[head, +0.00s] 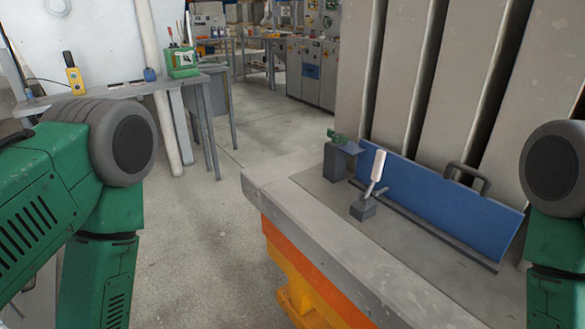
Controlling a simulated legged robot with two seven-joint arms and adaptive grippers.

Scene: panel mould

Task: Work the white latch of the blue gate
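The blue gate (430,205) is a long, low panel standing on edge on the grey bench top, tilted a little back. A dark handle (467,176) sits at its upper edge. The white latch (377,167) is an upright white grip on a thin metal lever, rising from a small dark block (362,208) in front of the gate's left part. Neither of my grippers is in view. Only green arm links with dark round joints show, one at the left and one at the right edge. Nothing is seen touching the latch or the gate.
The bench top (300,205) has an orange base (312,275) below. Tall grey panels (455,75) rise behind. Open floor (215,215) lies left of the bench.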

